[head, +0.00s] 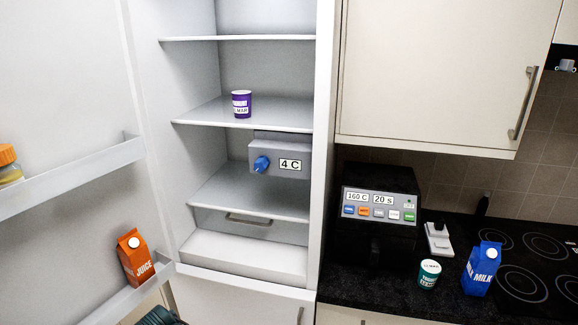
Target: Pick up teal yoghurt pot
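The teal yoghurt pot (428,274) stands upright on the dark worktop at the lower right. It has a white lid and a label with dark lettering. It is just left of the blue milk carton (481,270) and a small gap separates them. Neither of my grippers can be made out in the head view.
A black appliance (376,262) with coloured buttons stands left of the pot. A hob (520,284) lies to the right. The fridge stands open, with a purple pot (242,104) on a shelf and an orange juice carton (135,257) in its door.

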